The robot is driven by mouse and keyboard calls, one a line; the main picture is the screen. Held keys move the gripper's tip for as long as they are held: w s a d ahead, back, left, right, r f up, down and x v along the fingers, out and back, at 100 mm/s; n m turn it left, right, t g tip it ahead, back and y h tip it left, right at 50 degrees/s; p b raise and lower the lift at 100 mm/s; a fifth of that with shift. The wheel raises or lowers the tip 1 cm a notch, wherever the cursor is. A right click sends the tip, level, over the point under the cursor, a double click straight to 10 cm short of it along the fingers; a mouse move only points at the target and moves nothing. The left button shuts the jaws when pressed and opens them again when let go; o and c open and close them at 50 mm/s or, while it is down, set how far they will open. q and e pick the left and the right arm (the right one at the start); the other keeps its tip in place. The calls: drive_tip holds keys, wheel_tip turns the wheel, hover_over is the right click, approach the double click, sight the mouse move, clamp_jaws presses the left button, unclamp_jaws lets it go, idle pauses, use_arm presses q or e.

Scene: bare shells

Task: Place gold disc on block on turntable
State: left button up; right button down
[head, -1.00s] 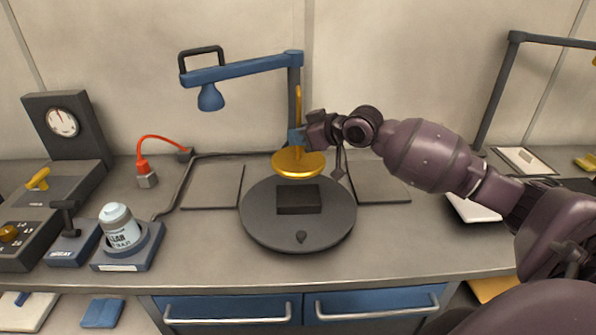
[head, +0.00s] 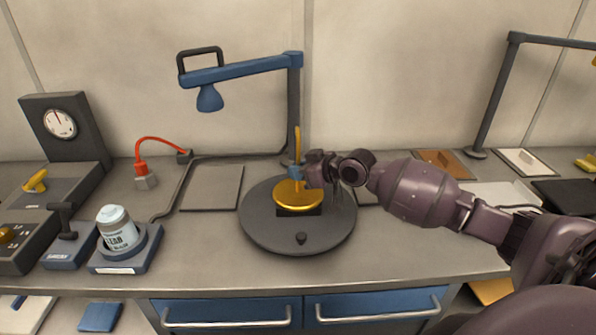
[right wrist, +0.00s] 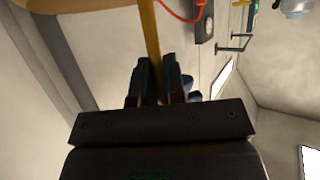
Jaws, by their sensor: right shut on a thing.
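The gold disc (head: 292,203) has an upright gold stem (head: 297,145) with a blue part low on it. My right gripper (head: 304,172) is shut on the stem; the right wrist view also shows the gold stem (right wrist: 150,40) between the fingers (right wrist: 160,85). The disc is level and sits over the dark block (head: 298,212), covering most of its top. I cannot tell whether disc and block touch. The block lies on the round dark grey turntable (head: 265,225), which has a small knob (head: 301,238) near its front. My left gripper is not in view.
A blue lamp arm (head: 240,69) on a dark post stands behind the turntable. A white labelled jar (head: 117,230) sits in a blue holder on the left, near a gauge box (head: 62,123). A flat grey plate (head: 212,187) lies left of the turntable. The front bench strip is clear.

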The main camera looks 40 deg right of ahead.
drive_tip(key=c, duration=1.2)
unclamp_jaws()
drive_tip(key=shift+f, duration=0.1)
drive_tip(key=shift+s, duration=0.15)
drive_tip(key=v, duration=1.1)
drive_tip(key=shift+s+d+r+p, duration=0.2)
drive_tip(key=shift+s+r+p, duration=0.1)
